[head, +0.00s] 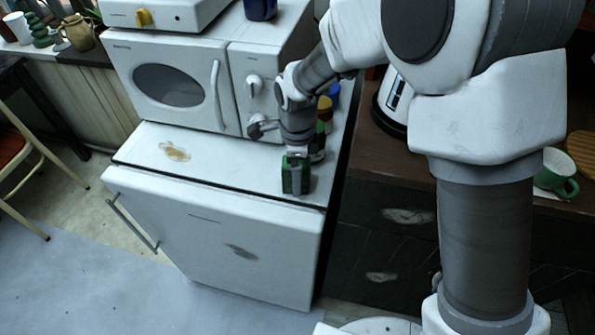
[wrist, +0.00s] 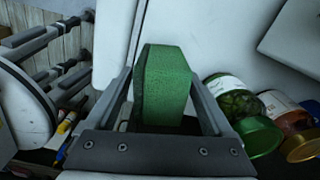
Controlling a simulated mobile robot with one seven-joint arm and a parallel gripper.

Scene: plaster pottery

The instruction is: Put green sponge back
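The green sponge (head: 290,178) is at my gripper (head: 297,172), over the right front part of the white fridge top (head: 235,170). In the wrist view the sponge (wrist: 165,85) stands between the two fingers of my gripper (wrist: 165,95), which lie along its left and right sides. The fingers look closed against it, and the sponge's far end sticks out beyond them. I cannot tell whether its bottom touches the fridge top. A brown stain (head: 174,151) marks the fridge top to the left.
A white microwave (head: 180,85) stands behind on the fridge. Jars with green (wrist: 240,110) and red-brown contents (wrist: 288,118) stand close to the right of my gripper. The fridge top left of the sponge is clear. A green mug (head: 557,180) stands on the dark counter at right.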

